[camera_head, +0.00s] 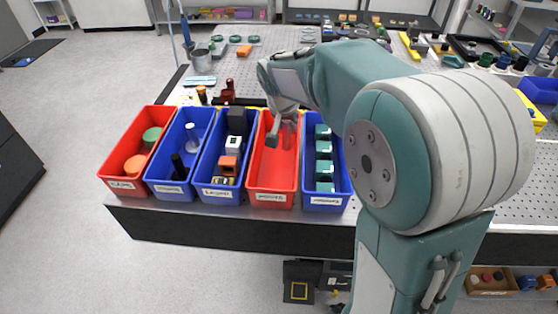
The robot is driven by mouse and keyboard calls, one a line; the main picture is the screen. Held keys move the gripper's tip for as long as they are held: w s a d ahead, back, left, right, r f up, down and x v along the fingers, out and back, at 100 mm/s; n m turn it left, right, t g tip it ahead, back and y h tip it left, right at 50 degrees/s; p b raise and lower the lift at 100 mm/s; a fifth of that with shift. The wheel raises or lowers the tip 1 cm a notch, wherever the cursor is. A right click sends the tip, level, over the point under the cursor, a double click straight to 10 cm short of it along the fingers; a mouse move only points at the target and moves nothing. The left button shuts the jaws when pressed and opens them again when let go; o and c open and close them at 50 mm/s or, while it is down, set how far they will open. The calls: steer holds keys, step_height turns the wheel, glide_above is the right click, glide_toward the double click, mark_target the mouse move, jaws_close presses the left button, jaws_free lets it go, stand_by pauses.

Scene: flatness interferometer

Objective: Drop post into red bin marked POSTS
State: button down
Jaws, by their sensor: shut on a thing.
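The red bin marked POSTS (275,181) stands at the table's front edge, fourth from the left in a row of bins. Its visible front floor is bare. My gripper (280,134) reaches down over the back half of this bin, fingers pointing down. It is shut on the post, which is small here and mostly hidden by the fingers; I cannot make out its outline. I cannot tell whether the fingertips are below the bin's rim.
A red bin (112,172) with round caps and two blue bins (165,188) (220,192) stand left. A blue bin with teal blocks (325,200) stands right, close to my arm. Behind are a dark red piece (229,92) and a perforated tabletop (270,65).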

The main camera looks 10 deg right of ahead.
steer(key=shift+a+f, duration=0.4)
steer(key=shift+f, duration=0.45)
steer(key=shift+c, duration=1.8)
jaws_free()
steer(key=shift+d, duration=0.2)
steer(key=shift+a, duration=0.4)
steer(key=v, duration=1.2)
steer(key=shift+f, duration=0.1)
steer(key=s+d+f+n+y, duration=0.1)
steer(key=s+f+n, duration=0.1)
steer(key=s, duration=0.9)
steer(key=s+d+f+n+t+y, duration=0.1)
steer(key=s+f+n, duration=0.1)
steer(key=s, duration=1)
steer(key=shift+s+d+f+n+t, duration=0.15)
steer(key=shift+s+f+n+t, duration=0.15)
steer(key=shift+n, duration=0.4)
